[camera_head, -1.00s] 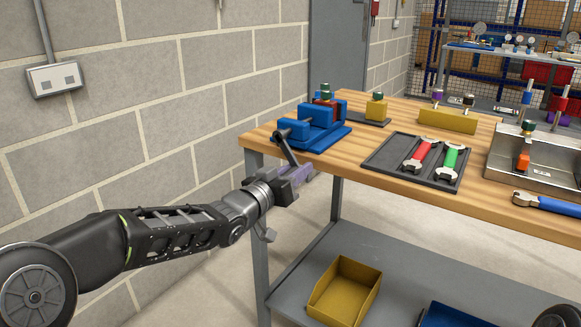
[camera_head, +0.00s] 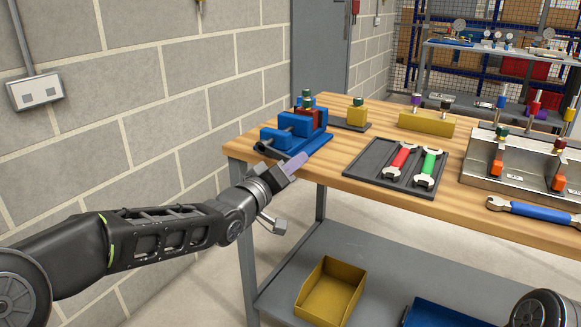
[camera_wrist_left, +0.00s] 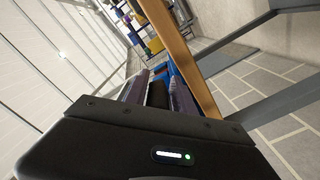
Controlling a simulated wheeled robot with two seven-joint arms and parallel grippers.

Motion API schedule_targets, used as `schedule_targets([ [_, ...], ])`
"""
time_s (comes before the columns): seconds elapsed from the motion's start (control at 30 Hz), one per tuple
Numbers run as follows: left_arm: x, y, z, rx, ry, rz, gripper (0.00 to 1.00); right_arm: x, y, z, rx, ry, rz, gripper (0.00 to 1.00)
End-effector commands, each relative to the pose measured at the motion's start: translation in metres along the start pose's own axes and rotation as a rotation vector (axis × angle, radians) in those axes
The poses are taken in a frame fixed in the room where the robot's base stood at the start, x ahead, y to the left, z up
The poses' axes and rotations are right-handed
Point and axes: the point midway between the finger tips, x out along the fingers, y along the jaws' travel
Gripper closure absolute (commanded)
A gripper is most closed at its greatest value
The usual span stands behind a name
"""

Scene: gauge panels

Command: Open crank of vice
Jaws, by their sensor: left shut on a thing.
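The blue vice (camera_head: 293,127) is fixed at the near left corner of the wooden bench. In the left wrist view the fingers (camera_wrist_left: 158,92) close on the black crank handle (camera_wrist_left: 157,96), with blue of the vice just beyond. The gripped end of the crank is mostly hidden in the head view. My right gripper is out of view.
A dark tray (camera_head: 365,172) with red and green wrenches lies right of the vice. A blue wrench (camera_head: 535,211) and a metal fixture (camera_head: 525,185) are farther right. A block wall (camera_head: 150,120) stands on the left. A yellow bin (camera_head: 330,290) sits on the lower shelf.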

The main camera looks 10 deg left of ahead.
Motion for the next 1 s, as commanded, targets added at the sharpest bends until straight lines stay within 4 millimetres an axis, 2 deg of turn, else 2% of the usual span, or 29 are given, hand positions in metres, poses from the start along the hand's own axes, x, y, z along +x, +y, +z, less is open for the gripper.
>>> schedule_targets([
  [0.03,0.0007,0.0114,-0.0096,0.011,0.019,0.022,1.0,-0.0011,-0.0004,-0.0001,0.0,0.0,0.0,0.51],
  [0.37,0.0003,0.0104,-0.0106,0.012,0.02,0.019,1.0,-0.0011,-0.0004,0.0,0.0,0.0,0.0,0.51],
  [0.4,0.0003,0.0103,-0.0106,0.012,0.02,0.019,0.68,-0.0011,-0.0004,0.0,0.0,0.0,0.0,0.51],
  [0.53,0.0002,0.0085,-0.0104,0.01,0.02,0.016,0.57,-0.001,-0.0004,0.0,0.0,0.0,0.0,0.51],
  [1.0,-0.004,0.0032,-0.0073,0.005,0.014,0.006,0.56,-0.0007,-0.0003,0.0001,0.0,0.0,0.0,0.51],
])
